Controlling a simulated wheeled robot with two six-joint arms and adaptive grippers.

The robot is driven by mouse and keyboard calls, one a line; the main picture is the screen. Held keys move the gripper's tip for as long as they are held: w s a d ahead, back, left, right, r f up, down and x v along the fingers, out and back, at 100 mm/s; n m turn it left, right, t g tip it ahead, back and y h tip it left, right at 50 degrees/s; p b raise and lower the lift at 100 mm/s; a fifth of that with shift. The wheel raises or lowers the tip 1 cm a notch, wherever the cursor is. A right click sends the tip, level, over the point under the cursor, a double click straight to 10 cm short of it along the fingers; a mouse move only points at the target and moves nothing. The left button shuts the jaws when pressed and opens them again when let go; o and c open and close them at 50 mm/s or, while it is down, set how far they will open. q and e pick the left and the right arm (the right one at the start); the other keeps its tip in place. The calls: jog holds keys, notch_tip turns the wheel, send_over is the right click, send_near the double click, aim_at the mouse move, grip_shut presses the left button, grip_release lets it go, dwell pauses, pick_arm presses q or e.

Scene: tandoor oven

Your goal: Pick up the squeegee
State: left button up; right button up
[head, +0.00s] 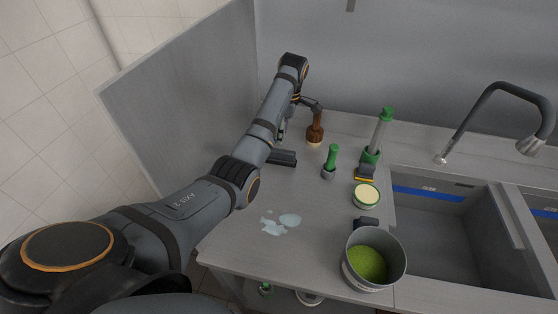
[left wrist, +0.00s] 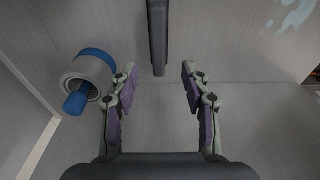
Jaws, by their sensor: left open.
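The squeegee appears to be the dark bar (head: 284,157) lying on the grey counter, partly behind my left arm. In the left wrist view a dark bar (left wrist: 158,35) runs down from the top edge and ends near the gap between the fingertips. My left gripper (left wrist: 158,72) is open and empty, with a finger on either side of the line of the bar. In the head view it is mostly hidden behind my arm. I cannot tell how high it is above the counter. My right gripper is not in view.
A blue-and-grey cylinder (left wrist: 87,75) stands close beside the left finger. A wooden-handled brush (head: 315,131), green-handled tools (head: 331,160), a small tub (head: 366,195) and a pot of green stuff (head: 370,262) stand right. A puddle (head: 281,223) lies in front; the sink (head: 440,225) is right.

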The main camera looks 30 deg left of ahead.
aim_at(279, 150)
pick_arm(q)
notch_tip(279, 150, down, 4)
jog(key=shift+a+r, duration=0.15)
jog(key=shift+r, duration=0.1)
jog(key=shift+w+a+f, duration=0.1)
jog(key=shift+f, duration=0.65)
jog(key=f, duration=0.1)
jog(key=f+p, duration=0.1)
jog(key=f, duration=0.1)
jog(key=shift+a+f, duration=0.3)
jog(key=shift+f, duration=0.4)
jog(key=shift+r, duration=0.1)
grip_shut()
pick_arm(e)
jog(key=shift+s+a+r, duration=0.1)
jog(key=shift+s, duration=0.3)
